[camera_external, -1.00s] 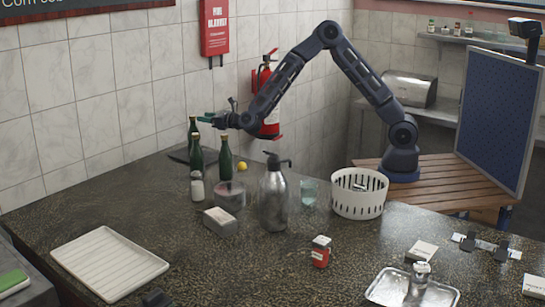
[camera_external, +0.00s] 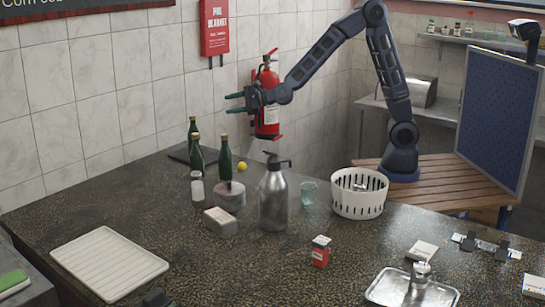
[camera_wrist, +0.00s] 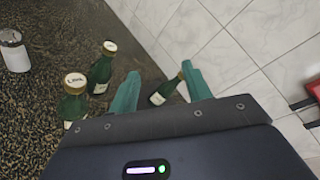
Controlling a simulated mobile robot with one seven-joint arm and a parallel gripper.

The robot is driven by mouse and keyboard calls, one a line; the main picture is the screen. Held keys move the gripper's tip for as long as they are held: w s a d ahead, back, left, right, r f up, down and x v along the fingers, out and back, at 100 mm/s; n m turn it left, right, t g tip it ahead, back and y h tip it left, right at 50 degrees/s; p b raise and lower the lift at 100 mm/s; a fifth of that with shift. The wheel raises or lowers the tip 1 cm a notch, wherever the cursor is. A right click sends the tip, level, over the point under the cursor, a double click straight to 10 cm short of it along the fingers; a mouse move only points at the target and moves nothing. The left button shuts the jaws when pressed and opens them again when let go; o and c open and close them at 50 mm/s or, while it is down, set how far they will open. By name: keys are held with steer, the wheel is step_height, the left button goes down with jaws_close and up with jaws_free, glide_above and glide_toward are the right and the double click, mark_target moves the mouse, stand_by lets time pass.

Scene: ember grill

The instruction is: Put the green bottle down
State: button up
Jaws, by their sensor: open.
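Several green bottles with gold caps stand upright at the back left of the dark counter, near the tiled wall. In the external view one bottle is at the back (camera_external: 193,135), one at the front left (camera_external: 197,158) and one at the right (camera_external: 225,160). My gripper (camera_external: 234,102) is open and empty, in the air above and to the right of them, clear of all of them. In the wrist view its green fingers (camera_wrist: 160,92) are spread apart. That view shows a near bottle (camera_wrist: 75,100), another bottle (camera_wrist: 102,68) and a bottle between the fingers' lines of sight (camera_wrist: 165,91), lower down.
A red extinguisher (camera_external: 268,115) hangs on the wall behind my arm. A white tray (camera_external: 105,262) lies front left.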

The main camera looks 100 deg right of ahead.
steer(key=s+a+r+n+g+y, duration=0.2)
steer(key=s+r+n, duration=0.1)
steer(key=s+n, duration=0.65)
steer(key=s+a+r+n+g+y, duration=0.1)
steer(key=s+a+r+n+g, duration=0.15)
steer(key=s+n, duration=0.65)
steer(key=s+d+f+n+g, duration=0.1)
steer(key=s+n, duration=0.4)
steer(key=s, duration=1.1)
steer(key=s+d+f+n+g, duration=0.2)
steer(key=s+n+g, duration=0.3)
steer(key=s, duration=1.2)
steer(key=shift+d+f, duration=0.15)
steer(key=shift+d, duration=0.55)
